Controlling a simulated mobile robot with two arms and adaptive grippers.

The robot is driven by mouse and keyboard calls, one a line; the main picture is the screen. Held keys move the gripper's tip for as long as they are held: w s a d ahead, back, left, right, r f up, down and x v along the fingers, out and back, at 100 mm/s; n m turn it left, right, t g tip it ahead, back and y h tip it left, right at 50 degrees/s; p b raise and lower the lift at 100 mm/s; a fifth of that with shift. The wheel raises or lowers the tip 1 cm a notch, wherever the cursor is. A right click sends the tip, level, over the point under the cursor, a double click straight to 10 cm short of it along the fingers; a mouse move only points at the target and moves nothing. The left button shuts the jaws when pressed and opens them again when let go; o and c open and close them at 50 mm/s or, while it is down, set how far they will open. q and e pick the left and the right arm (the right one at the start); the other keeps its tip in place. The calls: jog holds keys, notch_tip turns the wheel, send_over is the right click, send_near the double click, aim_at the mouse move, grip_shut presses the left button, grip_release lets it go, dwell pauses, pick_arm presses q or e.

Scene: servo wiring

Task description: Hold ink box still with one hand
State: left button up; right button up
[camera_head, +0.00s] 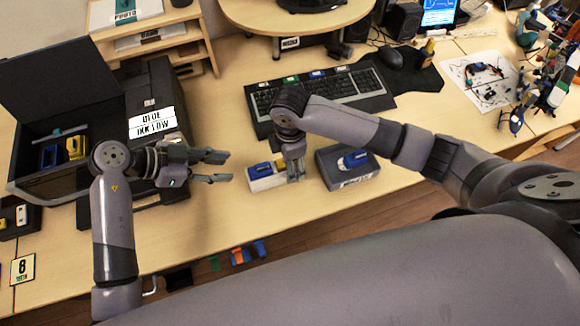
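Two small boxes sit on the desk, and I cannot tell for sure which is the ink box. One is a low white box (265,183) with blue and yellow parts on top. The other is a dark grey box (347,180) with a blue and white piece on it and a white label on its front. My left gripper (222,167) is open and empty, left of the white box and apart from it. My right gripper (296,176) points down at the white box's right end, partly hiding it. Whether its fingers grip anything is unclear.
An open black printer (166,90) with a "BLUE INK LOW" sign stands left, with blue and yellow cartridges (62,153) inside. A keyboard (330,92) and mouse (390,58) lie behind the boxes. The desk in front of the white box is clear to its edge.

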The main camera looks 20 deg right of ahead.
jog(key=shift+f, duration=2.05)
